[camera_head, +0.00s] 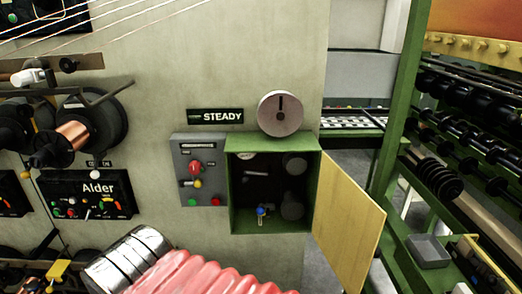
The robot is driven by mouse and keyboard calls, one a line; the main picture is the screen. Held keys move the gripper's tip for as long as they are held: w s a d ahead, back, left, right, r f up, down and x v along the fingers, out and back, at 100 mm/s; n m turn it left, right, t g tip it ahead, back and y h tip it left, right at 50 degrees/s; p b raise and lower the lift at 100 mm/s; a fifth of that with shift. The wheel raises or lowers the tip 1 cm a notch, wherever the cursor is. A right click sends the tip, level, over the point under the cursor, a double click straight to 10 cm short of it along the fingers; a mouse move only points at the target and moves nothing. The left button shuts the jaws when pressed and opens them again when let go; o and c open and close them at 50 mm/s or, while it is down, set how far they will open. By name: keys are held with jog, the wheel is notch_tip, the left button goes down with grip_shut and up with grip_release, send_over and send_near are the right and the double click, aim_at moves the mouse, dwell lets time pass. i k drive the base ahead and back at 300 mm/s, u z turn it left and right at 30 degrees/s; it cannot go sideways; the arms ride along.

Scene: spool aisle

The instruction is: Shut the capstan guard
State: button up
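The capstan guard (348,222) appears to be the pale yellow hinged panel on the right side of a green box (274,142) on the wall. It stands swung open, out to the right. The box's front is uncovered and its dark inside shows round rollers (292,207) and a small blue-topped part (261,212). I cannot make out any gripper fingers in this view, and nothing touches the guard. A pink ribbed sleeve with chrome rings, which looks like part of my arm, crosses the bottom below the box.
A grey control box (200,170) with a red knob adjoins the green box on the left. A STEADY sign (215,116) and a round disc (281,114) are above. Copper spools (72,136) stand at left. A green rack (392,120) stands right of the guard.

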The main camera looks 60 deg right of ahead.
aim_at(347, 226)
jog(key=z, duration=1.35)
